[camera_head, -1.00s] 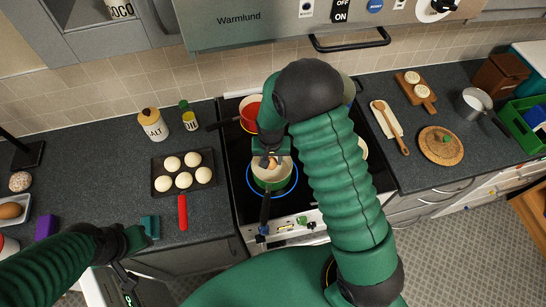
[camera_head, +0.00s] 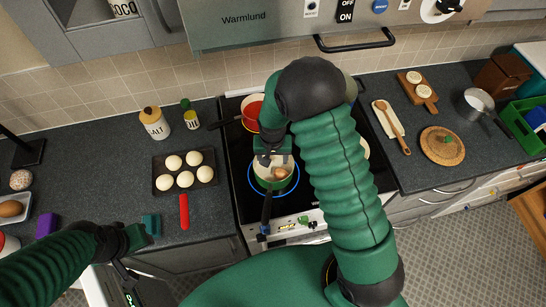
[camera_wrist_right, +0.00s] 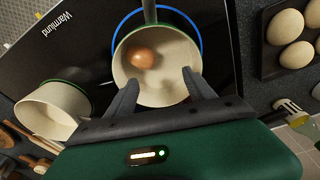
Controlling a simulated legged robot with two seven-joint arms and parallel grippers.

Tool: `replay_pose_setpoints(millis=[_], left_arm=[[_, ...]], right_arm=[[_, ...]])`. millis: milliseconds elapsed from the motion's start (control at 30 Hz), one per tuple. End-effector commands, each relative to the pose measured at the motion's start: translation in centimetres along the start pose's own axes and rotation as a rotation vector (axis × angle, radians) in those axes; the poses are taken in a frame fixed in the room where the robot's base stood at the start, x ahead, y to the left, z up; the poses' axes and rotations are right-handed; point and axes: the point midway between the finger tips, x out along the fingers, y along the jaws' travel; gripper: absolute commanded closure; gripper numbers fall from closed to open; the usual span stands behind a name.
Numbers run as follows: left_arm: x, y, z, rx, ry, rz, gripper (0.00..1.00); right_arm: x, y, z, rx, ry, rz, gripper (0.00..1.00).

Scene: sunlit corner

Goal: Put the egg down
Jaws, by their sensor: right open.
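The brown egg (camera_head: 281,172) lies inside a cream pot with a green outside (camera_head: 259,180), which stands on the stove's front burner inside a blue ring. In the right wrist view the egg (camera_wrist_right: 143,58) rests on the floor of the pot (camera_wrist_right: 168,88), near its handle side. My right gripper (camera_head: 273,160) is over the pot. Its two fingers (camera_wrist_right: 160,82) are spread apart with nothing between them, and the egg lies beyond them. My left gripper (camera_head: 138,243) is low at the left near the counter edge; its jaws are unclear.
A second cream pot (camera_wrist_right: 52,108) stands beside the egg's pot, mostly hidden by my arm in the head view. A dark pan of pale eggs or buns (camera_head: 160,185) lies left of the stove (camera_head: 235,190).

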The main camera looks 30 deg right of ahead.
Motion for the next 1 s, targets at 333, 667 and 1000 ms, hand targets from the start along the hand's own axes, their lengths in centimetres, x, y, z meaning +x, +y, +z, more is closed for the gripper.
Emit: replay_pose_setpoints(millis=[333, 667, 1000], left_arm=[[-4.8, 0.0, -1.1, 0.0, 0.0, 0.0, 0.64], [-5.4, 0.0, -1.3, 0.0, 0.0, 0.0, 0.64], [-1.2, 0.0, -0.3, 0.0, 0.001, 0.0, 0.64]], right_arm=[[-6.0, 0.1, -0.7, 0.0, 0.0, 0.0, 0.37], [-6.9, 0.0, -0.9, 0.0, 0.0, 0.0, 0.37], [-5.8, 0.1, 1.1, -0.064, 0.014, -0.026, 0.37]])
